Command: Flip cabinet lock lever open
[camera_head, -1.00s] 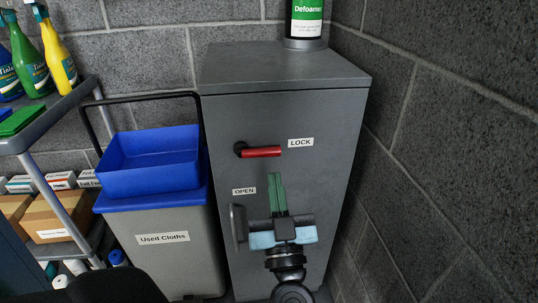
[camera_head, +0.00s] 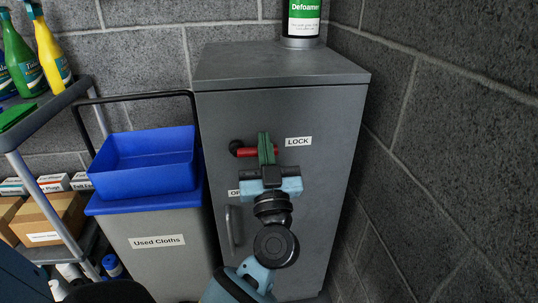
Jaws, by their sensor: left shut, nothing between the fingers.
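The grey cabinet (camera_head: 290,115) stands against the wall in the head view. Its red lock lever (camera_head: 250,153) lies horizontal on the door, from a dark pivot at the left towards the LOCK label (camera_head: 298,142). My left gripper (camera_head: 266,138) is shut with nothing between its green fingers. The fingers overlap the lever's right part in the picture; I cannot tell whether they touch it. The gripper body partly covers the OPEN label (camera_head: 234,193) below the lever. The door handle (camera_head: 234,226) is at the lower left. My right gripper is not in view.
A grey bin (camera_head: 160,256) labelled Used Cloths, with a blue tray (camera_head: 150,165) on top, stands close left of the cabinet. A shelf cart with bottles and boxes (camera_head: 52,218) is further left. A Defoamer bottle (camera_head: 303,20) stands on the cabinet. A block wall (camera_head: 450,130) is at the right.

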